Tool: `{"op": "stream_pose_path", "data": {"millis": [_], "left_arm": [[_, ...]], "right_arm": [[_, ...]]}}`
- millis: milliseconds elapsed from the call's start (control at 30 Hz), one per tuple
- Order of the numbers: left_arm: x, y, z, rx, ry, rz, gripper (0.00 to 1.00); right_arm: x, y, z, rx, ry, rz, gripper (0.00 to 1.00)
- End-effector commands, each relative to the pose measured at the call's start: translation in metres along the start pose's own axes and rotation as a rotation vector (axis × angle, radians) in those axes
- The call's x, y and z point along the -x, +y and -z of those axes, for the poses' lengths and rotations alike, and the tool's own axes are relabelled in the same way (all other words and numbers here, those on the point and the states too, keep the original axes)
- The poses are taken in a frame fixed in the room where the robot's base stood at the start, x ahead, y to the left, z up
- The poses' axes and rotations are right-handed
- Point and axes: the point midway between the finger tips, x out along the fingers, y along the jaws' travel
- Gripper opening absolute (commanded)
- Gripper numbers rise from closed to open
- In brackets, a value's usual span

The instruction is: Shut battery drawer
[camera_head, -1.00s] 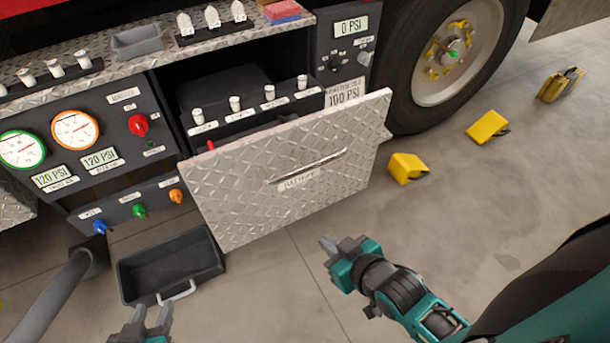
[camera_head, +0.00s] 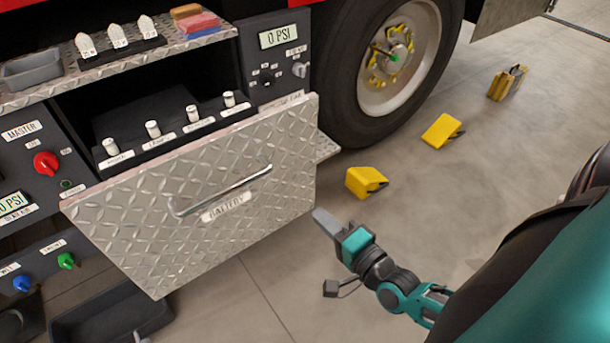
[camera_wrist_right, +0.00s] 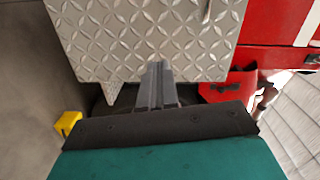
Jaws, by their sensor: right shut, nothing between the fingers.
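The battery drawer (camera_head: 205,225) has a diamond-plate front with a bar handle (camera_head: 220,190) and a label reading BATTERY. It stands pulled out from the truck's panel, with its dark inside and a row of white knobs showing behind the front. My right gripper (camera_head: 322,218) is shut and empty, just right of the drawer front's lower right side. In the right wrist view the shut fingers (camera_wrist_right: 157,75) point at the diamond-plate front (camera_wrist_right: 145,35) near its edge; I cannot tell if they touch it. My left gripper is out of view.
A truck wheel (camera_head: 385,70) stands right of the drawer. Yellow chocks (camera_head: 365,181) lie on the floor to the right. A dark tray (camera_head: 110,308) is on the floor below the drawer. A control panel (camera_head: 30,160) is at left. The floor between is clear.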

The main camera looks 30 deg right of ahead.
Motion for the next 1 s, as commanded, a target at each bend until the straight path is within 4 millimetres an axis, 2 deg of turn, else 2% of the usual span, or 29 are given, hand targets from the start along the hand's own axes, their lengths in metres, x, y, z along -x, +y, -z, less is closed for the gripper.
{"op": "stream_pose_path", "data": {"millis": [133,333,800,1000], "left_arm": [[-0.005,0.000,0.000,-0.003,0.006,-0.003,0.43],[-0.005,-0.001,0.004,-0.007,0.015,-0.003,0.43],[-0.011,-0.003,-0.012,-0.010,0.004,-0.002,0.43],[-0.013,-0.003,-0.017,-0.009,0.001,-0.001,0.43]], "right_arm": [[-0.001,0.006,0.015,-0.126,0.046,0.038,0.00],[-0.014,0.004,0.020,-0.156,0.058,0.052,0.00],[-0.105,0.000,0.025,-0.153,0.057,0.050,0.00],[-0.131,0.000,0.026,-0.152,0.056,0.047,0.00]]}}
